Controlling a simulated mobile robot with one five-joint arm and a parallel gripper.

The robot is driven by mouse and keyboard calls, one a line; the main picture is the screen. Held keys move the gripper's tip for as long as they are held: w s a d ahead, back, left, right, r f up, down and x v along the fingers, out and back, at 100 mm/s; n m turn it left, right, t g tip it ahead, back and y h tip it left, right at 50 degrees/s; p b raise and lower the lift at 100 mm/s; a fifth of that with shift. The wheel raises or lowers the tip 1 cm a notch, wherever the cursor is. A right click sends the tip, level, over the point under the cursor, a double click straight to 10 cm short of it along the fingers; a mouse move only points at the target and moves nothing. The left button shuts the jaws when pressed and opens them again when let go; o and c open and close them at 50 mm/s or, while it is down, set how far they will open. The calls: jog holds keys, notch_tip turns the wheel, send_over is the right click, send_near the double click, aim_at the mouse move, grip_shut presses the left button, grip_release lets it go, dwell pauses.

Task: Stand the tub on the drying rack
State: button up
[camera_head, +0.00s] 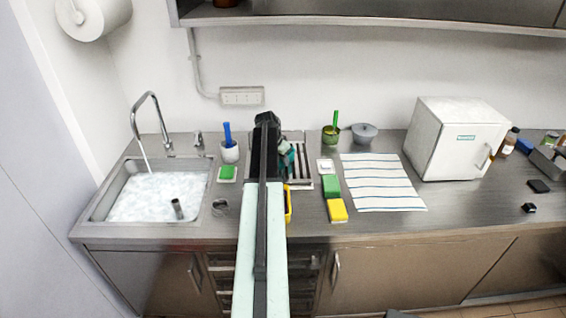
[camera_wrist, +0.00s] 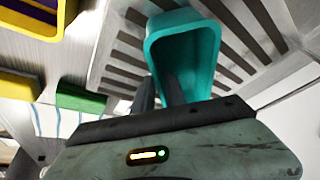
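The teal tub (camera_wrist: 207,30) is over the slats of the drying rack (camera_wrist: 247,38) in the wrist view, its open mouth towards the camera. My gripper (camera_wrist: 158,88) is shut on one wall of the tub, one finger inside and one outside. In the head view, a small part of the tub (camera_head: 291,161) shows beside my dark arm. The arm hides the left part of the rack (camera_head: 303,180). I cannot tell whether the tub touches the slats.
A sink (camera_head: 105,205) with foamy water is on the left. Green (camera_head: 330,186) and yellow (camera_head: 338,210) sponges, a striped cloth (camera_head: 382,182) and a white box-like freezer (camera_head: 455,140) are on the right.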

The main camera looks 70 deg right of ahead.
jog(key=shift+o, duration=0.3)
jog(key=p+v, duration=1.1)
jog(key=v, duration=0.1)
jog(key=shift+r, duration=0.2)
jog(key=w+a+f+n+t+y, duration=0.1)
jog(key=w+a+n, duration=0.4)
jog(key=w+a, duration=1)
jog(key=w+a+n+t+y, duration=0.1)
jog(key=w+a+n, duration=0.5)
jog(key=w+a, duration=0.9)
jog(key=s+a+n+y, duration=0.1)
jog(key=a+n, duration=0.5)
jog(key=a, duration=1.6)
jog(key=s+a+n+y, duration=0.1)
jog(key=a+n, duration=0.4)
jog(key=a, duration=1.7)
jog(key=shift+s+a+f+n, duration=0.2)
jog(key=shift+s+f+n, duration=0.25)
jog(key=shift+s, duration=0.35)
